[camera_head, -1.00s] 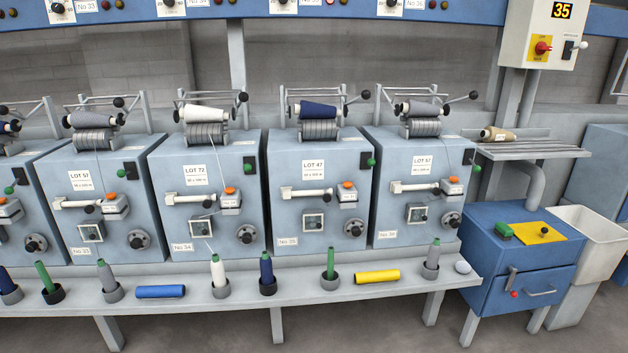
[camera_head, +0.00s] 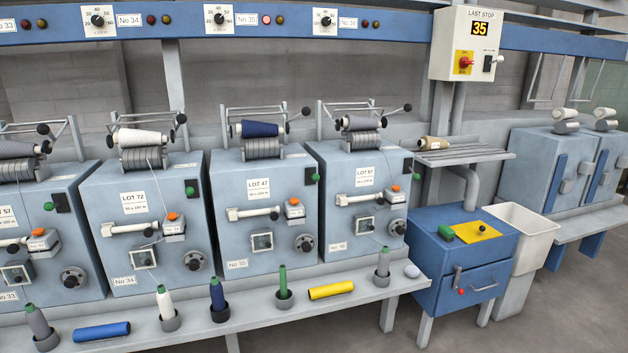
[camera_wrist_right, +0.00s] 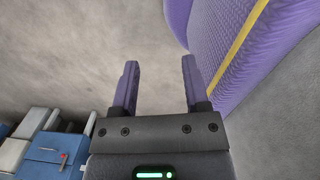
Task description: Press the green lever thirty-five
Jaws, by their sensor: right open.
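The machine marked No 35 (camera_head: 262,215), with a LOT 47 label, stands between No 34 and No 36 in the head view. Its green lever knob (camera_head: 315,177) sits at a black switch plate on the upper right of its front. A dark blue cone (camera_head: 259,129) rests on its top roller. The other machines carry similar green knobs, such as the one on No 34 (camera_head: 190,190). My right gripper (camera_wrist_right: 158,80) shows in the right wrist view, its purple fingers apart with nothing between them. Neither gripper shows in the head view.
A shelf (camera_head: 372,290) along the machine fronts holds standing bobbins, a blue tube (camera_head: 102,332) and a yellow tube (camera_head: 331,290). A blue cabinet (camera_head: 455,262) and white bin (camera_head: 520,240) stand right. The control box (camera_head: 466,45) reads LAST STOP 35. Floor is clear at lower right.

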